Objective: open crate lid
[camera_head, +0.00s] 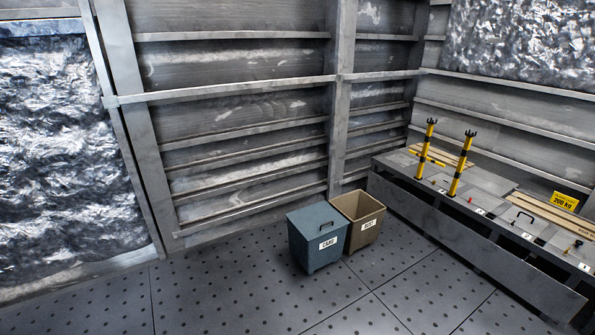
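A blue-grey box-shaped bin (318,238) stands on the floor near the middle, with a white label on its front. Its flat lid (316,216) is on top and looks shut, with a dark handle on it. I cannot tell whether this bin is the task's crate; no other thing that is clearly a crate shows. Neither of my grippers is in view.
A brown open-topped bin (365,238) stands against the blue-grey one's right side. A long low platform (440,221) along the right wall bears two yellow-black posts (461,164), planks and a yellow weight sign (565,201). The perforated floor (220,290) in front is clear.

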